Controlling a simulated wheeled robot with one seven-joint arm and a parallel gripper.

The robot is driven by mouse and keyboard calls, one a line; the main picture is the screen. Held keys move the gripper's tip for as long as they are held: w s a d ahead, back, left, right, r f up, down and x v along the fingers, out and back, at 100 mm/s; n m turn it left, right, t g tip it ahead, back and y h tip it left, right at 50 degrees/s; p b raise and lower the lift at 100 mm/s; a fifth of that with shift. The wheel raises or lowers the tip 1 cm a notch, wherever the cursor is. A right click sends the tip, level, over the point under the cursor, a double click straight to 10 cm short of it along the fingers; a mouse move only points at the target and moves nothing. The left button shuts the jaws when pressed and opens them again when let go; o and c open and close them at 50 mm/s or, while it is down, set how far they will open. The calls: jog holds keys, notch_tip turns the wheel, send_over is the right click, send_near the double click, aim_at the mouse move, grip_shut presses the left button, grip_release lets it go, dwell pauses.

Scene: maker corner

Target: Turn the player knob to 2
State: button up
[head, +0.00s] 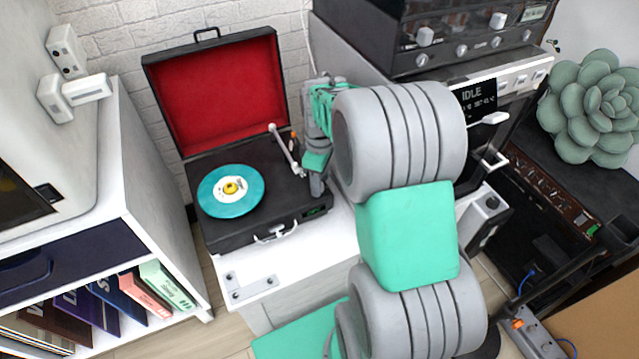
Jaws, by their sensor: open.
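The record player (225,222) is a black suitcase type with its red-lined lid (225,95) open. A teal record (231,190) with a pale label lies on it, left of the tonearm (284,150). A small green-lit display (314,211) shows at the right of its front face. My gripper (317,184) is open over the right end of the player's deck, just right of the tonearm. I cannot make out the player knob or its setting; my gripper and arm cover that area. I cannot tell whether the gripper touches the player.
The player stands on a white cabinet (250,272). Right of it, behind my arm, are a black device with knobs (440,40) and a unit whose screen reads IDLE (475,98). A white shelf with books (165,285) stands at the left. A green succulent (595,105) is at the right.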

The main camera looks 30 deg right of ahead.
jog(key=shift+f, duration=0.15)
grip_shut()
dwell(0.4)
